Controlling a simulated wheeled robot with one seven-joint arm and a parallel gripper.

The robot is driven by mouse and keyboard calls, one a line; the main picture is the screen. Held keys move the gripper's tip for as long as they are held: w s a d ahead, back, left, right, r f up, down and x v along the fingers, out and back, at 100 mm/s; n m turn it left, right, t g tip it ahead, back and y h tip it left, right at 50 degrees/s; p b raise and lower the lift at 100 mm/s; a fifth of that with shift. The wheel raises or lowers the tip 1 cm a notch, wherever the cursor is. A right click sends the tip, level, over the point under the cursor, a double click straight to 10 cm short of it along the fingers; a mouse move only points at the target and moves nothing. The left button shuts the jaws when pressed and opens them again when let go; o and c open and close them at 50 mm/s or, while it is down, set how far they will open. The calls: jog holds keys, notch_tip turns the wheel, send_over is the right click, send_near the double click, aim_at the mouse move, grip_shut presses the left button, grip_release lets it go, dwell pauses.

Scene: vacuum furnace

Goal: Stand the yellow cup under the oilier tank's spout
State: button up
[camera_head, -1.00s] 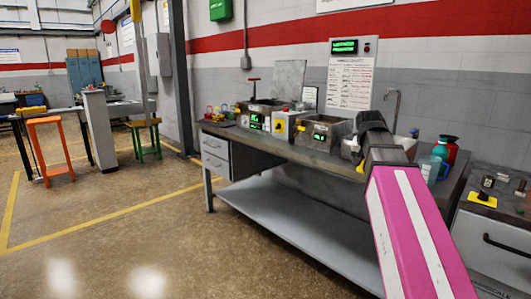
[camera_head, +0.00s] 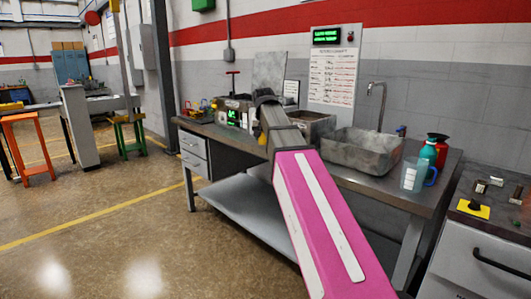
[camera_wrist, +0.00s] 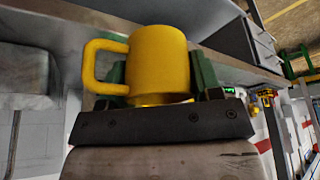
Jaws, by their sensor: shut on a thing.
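My gripper (camera_wrist: 160,80) is shut on the yellow cup (camera_wrist: 160,58), with green fingers on both sides of it and the cup's handle to the left in the wrist view. In the head view my arm hides most of the gripper; only a small yellow patch (camera_head: 262,140) shows by its end. One metal tank (camera_head: 232,112) with a green display stands on the bench behind and left of my arm. A second metal tank (camera_head: 312,124) is partly hidden by my arm. Their spouts are not clear, and I cannot tell which is oilier.
A notice panel (camera_head: 333,70) stands behind. The floor at left is open.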

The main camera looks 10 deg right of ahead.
jog(key=w+a+r, duration=0.2)
jog(key=w+a, duration=0.2)
jog(key=w, duration=0.3)
jog(key=shift+n, duration=0.4)
jog(key=w+d+f, duration=0.3)
jog(key=w, duration=0.1)
jog(key=w+d+f, duration=0.4)
jog(key=shift+w+d, duration=0.1)
jog(key=shift+d, duration=0.2)
jog(key=shift+f, duration=2.05)
jog(key=shift+f, duration=0.1)
jog(key=o, duration=0.9)
